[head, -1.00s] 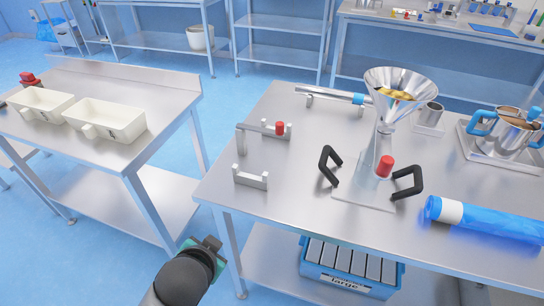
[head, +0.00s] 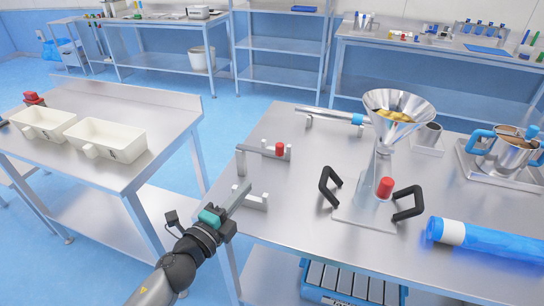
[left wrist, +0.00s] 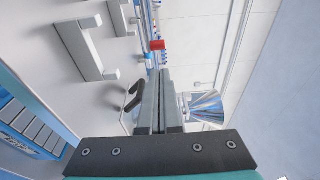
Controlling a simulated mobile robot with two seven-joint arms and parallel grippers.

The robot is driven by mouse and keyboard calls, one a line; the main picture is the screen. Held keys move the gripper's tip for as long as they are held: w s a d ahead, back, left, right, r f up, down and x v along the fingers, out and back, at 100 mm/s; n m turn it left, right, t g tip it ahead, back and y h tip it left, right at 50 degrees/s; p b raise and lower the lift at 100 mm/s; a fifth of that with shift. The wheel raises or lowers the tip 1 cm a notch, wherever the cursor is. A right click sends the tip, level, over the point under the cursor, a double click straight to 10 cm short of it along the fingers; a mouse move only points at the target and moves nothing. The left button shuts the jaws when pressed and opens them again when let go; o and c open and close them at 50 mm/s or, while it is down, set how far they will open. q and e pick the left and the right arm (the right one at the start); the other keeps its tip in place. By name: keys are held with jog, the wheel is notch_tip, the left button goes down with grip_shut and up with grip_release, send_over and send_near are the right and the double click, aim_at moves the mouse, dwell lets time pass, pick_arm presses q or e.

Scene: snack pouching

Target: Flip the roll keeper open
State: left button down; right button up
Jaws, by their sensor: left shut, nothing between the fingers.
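The roll keeper appears to be the grey bar (head: 262,151) with a red knob (head: 280,148), lying across the rear bracket at the steel table's left side. It lies flat along the bracket. A second, front bracket (head: 262,200) stands nearer, partly hidden by my left gripper (head: 238,197). My left gripper is shut and empty, its fingers pointing up and right over the table's left edge, short of the red knob. In the left wrist view, the shut fingers (left wrist: 164,85) point towards the red knob (left wrist: 157,45), with a bracket (left wrist: 85,48) to the left. My right gripper is out of view.
A clear press with black handles (head: 330,186) and a steel funnel (head: 398,112) stands right of the brackets. A blue roll (head: 488,240) lies at the front right. A rod (head: 325,115) rests on a rear stand. White bins (head: 105,140) sit on the left table.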

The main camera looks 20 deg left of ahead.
pick_arm(q)
send_near(278, 150)
jog(key=w, duration=0.4)
jog(key=w+d, duration=0.1)
jog(key=w, duration=0.1)
jog(key=shift+w+d, duration=0.1)
jog(key=shift+w, duration=0.3)
dwell(0.4)
